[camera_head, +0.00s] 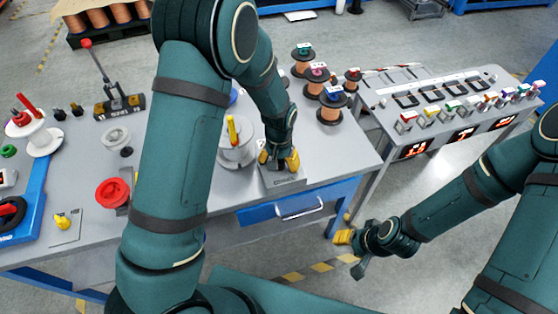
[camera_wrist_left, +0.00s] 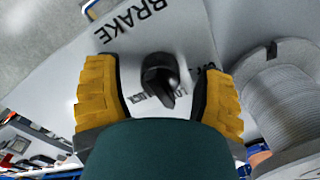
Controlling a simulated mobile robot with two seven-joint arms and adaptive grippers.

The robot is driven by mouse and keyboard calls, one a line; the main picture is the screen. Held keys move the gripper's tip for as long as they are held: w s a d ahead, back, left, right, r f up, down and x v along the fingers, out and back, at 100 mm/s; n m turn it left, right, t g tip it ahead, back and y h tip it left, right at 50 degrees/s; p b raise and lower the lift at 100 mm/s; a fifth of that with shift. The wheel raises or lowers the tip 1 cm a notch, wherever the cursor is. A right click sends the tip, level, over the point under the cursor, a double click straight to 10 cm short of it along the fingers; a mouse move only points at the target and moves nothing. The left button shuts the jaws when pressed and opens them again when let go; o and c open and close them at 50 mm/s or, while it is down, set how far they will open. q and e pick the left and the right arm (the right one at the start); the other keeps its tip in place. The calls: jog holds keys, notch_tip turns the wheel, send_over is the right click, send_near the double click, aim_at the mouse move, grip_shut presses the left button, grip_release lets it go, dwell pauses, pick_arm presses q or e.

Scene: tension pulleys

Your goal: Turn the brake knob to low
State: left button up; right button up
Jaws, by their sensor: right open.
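The black brake knob (camera_wrist_left: 158,78) shows in the left wrist view on a light plate (camera_wrist_left: 60,85) marked BRAKE. Smaller lettering beside the knob is partly covered, so I cannot read its setting surely. My left gripper (camera_wrist_left: 160,92) is open, with one yellow finger on each side of the knob and gaps between. In the head view my left gripper (camera_head: 279,160) points down over the brake plate (camera_head: 284,181) near the table's front right edge, and hides the knob. My right gripper (camera_head: 351,248) is open and empty, off the table's front.
A grey spool with a yellow pin (camera_head: 234,132) stands just left of my left gripper. Copper spools (camera_head: 331,102) stand behind it. A blue drawer (camera_head: 300,205) is below the table edge.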

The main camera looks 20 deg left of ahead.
pick_arm(q)
jog(key=shift+r, duration=0.15)
notch_tip(320, 180, up, 12)
dwell(0.5)
jog(key=shift+f, duration=0.2)
